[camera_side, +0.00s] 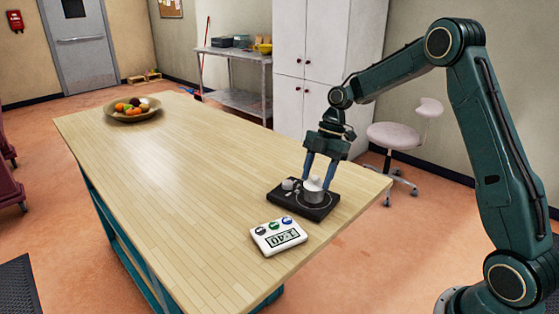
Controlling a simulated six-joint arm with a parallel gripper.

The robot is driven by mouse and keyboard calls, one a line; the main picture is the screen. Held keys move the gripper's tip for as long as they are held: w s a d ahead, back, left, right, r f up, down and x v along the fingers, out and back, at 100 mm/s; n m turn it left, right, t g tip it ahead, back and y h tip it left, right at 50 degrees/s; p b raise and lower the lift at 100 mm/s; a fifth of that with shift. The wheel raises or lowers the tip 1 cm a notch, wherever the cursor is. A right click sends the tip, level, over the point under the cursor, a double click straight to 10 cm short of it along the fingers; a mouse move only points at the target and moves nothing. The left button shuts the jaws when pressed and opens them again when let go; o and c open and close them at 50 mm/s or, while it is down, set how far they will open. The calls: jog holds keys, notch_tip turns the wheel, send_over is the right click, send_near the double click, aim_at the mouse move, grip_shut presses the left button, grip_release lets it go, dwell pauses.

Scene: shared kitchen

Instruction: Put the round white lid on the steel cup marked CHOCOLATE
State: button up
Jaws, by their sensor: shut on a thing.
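The round white lid (314,183) is between my gripper's fingertips, at the top of a small steel cup (313,197). My gripper (319,182) points straight down, with one finger on each side, and is shut on the lid. The cup stands upright on a black hot plate (277,200) near the table's right corner. I cannot tell whether the lid rests on the rim or is held just above it. No CHOCOLATE marking can be read at this size.
A small pale object (288,184) sits on the left part of the hot plate. A white timer (279,237) with coloured buttons lies in front of it. A fruit bowl (132,111) stands at the table's far end. The wooden table (185,180) between is clear.

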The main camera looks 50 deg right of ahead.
jog(key=shift+f, duration=0.1)
jog(key=o, duration=0.7)
jog(key=shift+c, duration=0.2)
jog(key=v, duration=1.1)
dwell(0.6)
dwell(0.5)
